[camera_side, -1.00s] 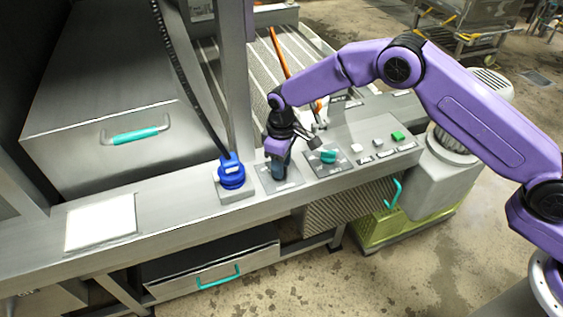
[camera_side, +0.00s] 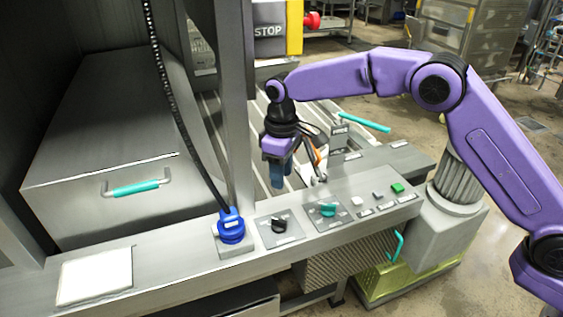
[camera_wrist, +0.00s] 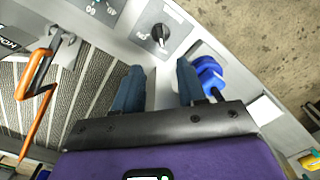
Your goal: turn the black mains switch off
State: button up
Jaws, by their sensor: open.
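The black mains switch (camera_side: 279,226) is a small rotary knob on a grey plate on the counter, between a blue plug and a teal knob. It also shows in the wrist view (camera_wrist: 160,35), near the top middle. A pale line shows on the knob; I cannot tell which position it marks. My gripper (camera_side: 277,180) hangs above and behind the switch, apart from it. In the wrist view its two blue fingers (camera_wrist: 160,72) are spread with nothing between them, and the switch lies beyond their tips.
The blue plug (camera_side: 231,230) with its dark cable stands left of the switch. The teal knob (camera_side: 327,209) and a green button (camera_side: 397,188) are to its right. A metal upright (camera_side: 238,110) rises close by. An orange-handled tool (camera_wrist: 34,85) lies near the gripper.

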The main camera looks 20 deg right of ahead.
notch_tip(320, 180, up, 2)
jog(key=shift+r, duration=0.2)
dwell(0.5)
jog(key=s+d+r+n, duration=0.1)
jog(key=s+d+r, duration=0.25)
jog(key=s, duration=0.45)
jog(key=s+d+r+n, duration=0.1)
jog(key=s+d+r, duration=0.1)
jog(key=s+d, duration=0.45)
jog(key=s+d+f, duration=0.1)
jog(key=s+d, duration=0.7)
jog(key=s, duration=0.3)
jog(key=s+d+f+n, duration=0.1)
jog(key=s+d, duration=0.7)
jog(key=s, duration=0.4)
jog(key=shift+f, duration=0.25)
jog(key=shift+d, duration=0.1)
